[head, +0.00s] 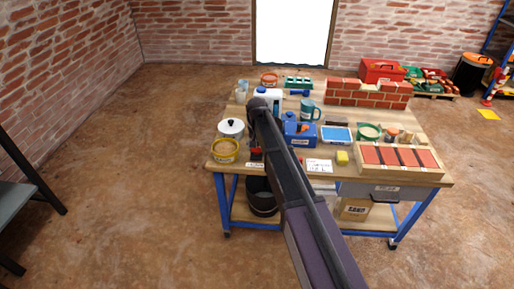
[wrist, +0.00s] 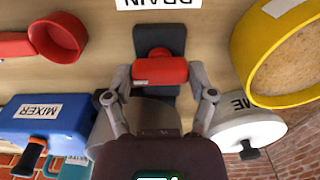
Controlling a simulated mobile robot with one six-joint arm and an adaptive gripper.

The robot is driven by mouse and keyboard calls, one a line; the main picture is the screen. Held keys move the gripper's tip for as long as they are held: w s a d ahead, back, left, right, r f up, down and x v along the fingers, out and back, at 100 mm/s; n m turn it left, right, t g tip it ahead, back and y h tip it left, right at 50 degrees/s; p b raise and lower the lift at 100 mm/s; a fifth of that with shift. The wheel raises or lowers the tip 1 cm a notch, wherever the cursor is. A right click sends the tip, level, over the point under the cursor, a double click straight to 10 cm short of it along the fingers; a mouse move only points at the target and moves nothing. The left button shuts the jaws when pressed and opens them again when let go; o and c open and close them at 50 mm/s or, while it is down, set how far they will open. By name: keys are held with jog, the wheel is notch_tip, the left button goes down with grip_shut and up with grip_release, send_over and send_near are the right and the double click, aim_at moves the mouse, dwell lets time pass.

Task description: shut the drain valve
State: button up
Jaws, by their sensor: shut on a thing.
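The drain valve has a red handle (wrist: 160,71) on a dark base (wrist: 160,38), with an upside-down DRAIN label (wrist: 160,3) at the top of the wrist view. The handle lies crosswise between the two fingers of my gripper (wrist: 161,76), which is shut on it. In the head view a bit of the red handle (head: 256,152) shows at the table's front left, beside my arm. The DRAIN label (head: 255,164) is at the edge below it. My arm hides most of the gripper there. I cannot tell whether the valve is open or shut.
In the wrist view, a blue MIXER box (wrist: 45,120) is at left, a red scoop (wrist: 50,38) at upper left. A white lidded pot (wrist: 248,132) and a yellow tub (wrist: 245,55) are close at right. A dark bucket (head: 262,196) stands under the table.

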jog(key=shift+s+m, duration=0.1)
jog(key=shift+m, duration=0.2)
jog(key=o, duration=1.1)
jog(key=shift+c, duration=0.2)
